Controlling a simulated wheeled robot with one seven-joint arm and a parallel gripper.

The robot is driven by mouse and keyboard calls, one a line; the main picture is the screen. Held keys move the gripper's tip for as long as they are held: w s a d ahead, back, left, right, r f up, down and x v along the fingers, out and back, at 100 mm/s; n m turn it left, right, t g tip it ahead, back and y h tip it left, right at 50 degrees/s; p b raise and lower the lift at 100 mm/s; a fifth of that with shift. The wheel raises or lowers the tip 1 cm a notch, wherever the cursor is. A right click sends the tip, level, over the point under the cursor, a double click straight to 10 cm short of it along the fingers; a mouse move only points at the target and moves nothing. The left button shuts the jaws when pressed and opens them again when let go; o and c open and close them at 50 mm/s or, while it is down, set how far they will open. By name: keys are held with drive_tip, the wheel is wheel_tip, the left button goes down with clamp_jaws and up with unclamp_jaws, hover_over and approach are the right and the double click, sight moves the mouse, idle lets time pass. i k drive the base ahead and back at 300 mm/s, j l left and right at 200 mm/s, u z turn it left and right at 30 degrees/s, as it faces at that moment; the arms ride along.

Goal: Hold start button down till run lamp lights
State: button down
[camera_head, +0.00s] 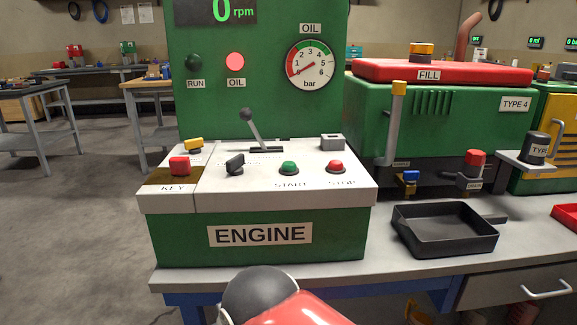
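The green start button (289,168) sits on the white top of the engine control box (260,233), above the START label. The run lamp (195,62) on the green upright panel is dark green and looks unlit. The oil lamp (235,62) beside it glows red. The display (222,10) reads 0 rpm. The red stop button (336,167) is right of the start button. A black key switch or knob (235,164) is to its left. My gripper's fingers do not show. A dark round and red part at the bottom edge seems to be my arm, below the box.
A lever (252,125) stands upright behind the buttons. The oil gauge (310,65) needle points low. A black tray (444,229) lies on the bench right of the box. A green machine with a red FILL lid (440,72) stands behind it.

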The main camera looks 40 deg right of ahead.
sight(288, 166)
drive_tip(key=z, duration=2.2)
drive_tip(key=k+j, duration=0.6)
drive_tip(key=j, duration=0.15)
drive_tip(key=i+j+z, duration=0.05)
